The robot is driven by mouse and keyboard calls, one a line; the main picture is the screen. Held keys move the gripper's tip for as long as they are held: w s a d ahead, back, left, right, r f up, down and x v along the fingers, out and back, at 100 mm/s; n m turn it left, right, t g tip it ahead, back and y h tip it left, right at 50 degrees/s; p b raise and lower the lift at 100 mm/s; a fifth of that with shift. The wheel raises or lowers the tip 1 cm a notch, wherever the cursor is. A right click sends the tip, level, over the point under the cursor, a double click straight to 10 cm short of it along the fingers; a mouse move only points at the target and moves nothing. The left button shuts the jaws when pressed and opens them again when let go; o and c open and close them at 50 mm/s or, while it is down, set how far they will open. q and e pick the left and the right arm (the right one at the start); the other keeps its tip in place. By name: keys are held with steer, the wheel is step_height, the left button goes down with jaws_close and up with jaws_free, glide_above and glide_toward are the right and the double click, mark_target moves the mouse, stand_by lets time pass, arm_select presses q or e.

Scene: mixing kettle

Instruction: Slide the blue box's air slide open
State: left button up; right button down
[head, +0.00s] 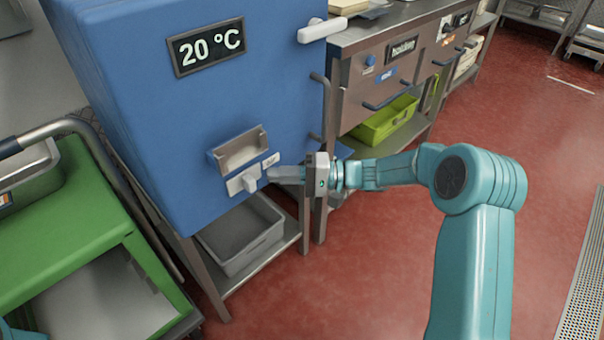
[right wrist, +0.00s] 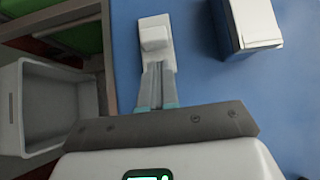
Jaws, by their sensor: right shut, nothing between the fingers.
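The blue box (head: 150,110) stands at the left of the head view, its front showing a "20 °C" display (head: 207,47). Low on that front is the air slide (head: 243,182), a pale plate with a raised white knob, just below a metal hopper (head: 239,151). The air slide also shows in the right wrist view (right wrist: 155,38). My right gripper (head: 274,174) is shut and empty, with its fingertips at the right end of the slide. In the right wrist view its fingertips (right wrist: 157,70) point at the knob; whether they touch the slide, I cannot tell.
A grey bin (head: 240,235) sits on the shelf under the box. A white handle (head: 322,30) sticks out at the box's upper right. A green cart (head: 60,235) stands left, and a steel counter with a lime crate (head: 385,120) right. The red floor (head: 370,270) is clear.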

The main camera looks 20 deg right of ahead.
mark_target(248, 183)
steer(key=shift+s+a, duration=0.2)
steer(key=shift+a, duration=0.35)
steer(key=shift+s+a, duration=0.2)
steer(key=shift+a, duration=0.3)
steer(key=shift+s+a+b, duration=0.1)
steer(key=shift+a+b, duration=0.25)
steer(key=s+a+b, duration=0.3)
steer(key=a, duration=0.4)
steer(key=shift+a, duration=0.4)
steer(key=shift+w+b, duration=0.1)
steer(key=shift+b, duration=0.2)
